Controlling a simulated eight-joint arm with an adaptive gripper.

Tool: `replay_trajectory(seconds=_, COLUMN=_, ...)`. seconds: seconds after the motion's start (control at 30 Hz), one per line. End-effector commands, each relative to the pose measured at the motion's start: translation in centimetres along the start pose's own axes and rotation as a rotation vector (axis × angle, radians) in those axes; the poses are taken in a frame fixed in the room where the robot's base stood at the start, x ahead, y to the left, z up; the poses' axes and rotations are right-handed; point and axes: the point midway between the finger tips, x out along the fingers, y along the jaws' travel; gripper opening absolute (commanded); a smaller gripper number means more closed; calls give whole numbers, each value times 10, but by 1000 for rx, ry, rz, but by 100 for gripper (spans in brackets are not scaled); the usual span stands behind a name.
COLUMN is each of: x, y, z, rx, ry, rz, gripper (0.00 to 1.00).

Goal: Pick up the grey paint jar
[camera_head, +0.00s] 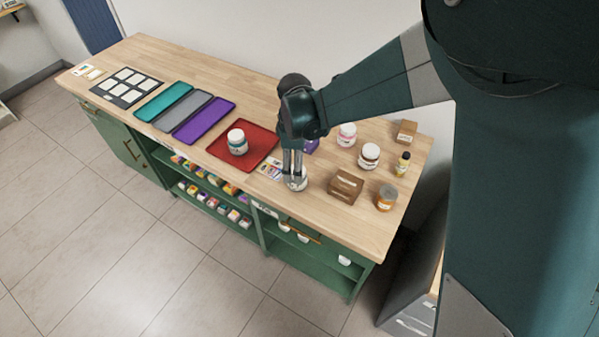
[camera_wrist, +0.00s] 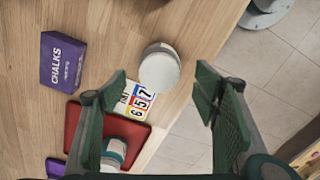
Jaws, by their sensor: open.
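A jar with a white lid and a greyish band, seemingly the grey paint jar (camera_head: 297,184), stands on the wooden counter near its front edge. It also shows in the wrist view (camera_wrist: 159,68), seen from above, ahead of and between the fingers. My gripper (camera_head: 292,171) points down over this jar and partly hides it in the head view. In the wrist view my gripper (camera_wrist: 160,90) has its fingers wide apart with nothing between the pads. I cannot tell whether the fingertips are level with the jar.
A number card (camera_wrist: 137,100) and a purple chalks box (camera_wrist: 62,62) lie near the jar. A red tray (camera_head: 262,138) holds a teal-banded jar (camera_head: 237,143). A brown box (camera_head: 345,186) and orange jar (camera_head: 386,198) stand to the right.

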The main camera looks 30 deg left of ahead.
Motion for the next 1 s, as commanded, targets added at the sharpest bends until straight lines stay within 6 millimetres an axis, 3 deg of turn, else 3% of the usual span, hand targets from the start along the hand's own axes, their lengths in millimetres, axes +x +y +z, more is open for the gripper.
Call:
replay_trajectory(seconds=0.37, x=2, y=0, z=0, rx=-1, ry=0, rz=0, gripper=60)
replay_trajectory(seconds=0.7, x=24, y=0, z=0, rx=0, ry=0, rz=0, gripper=60)
replay_trajectory(seconds=1.0, x=26, y=0, z=0, rx=0, ry=0, rz=0, gripper=60)
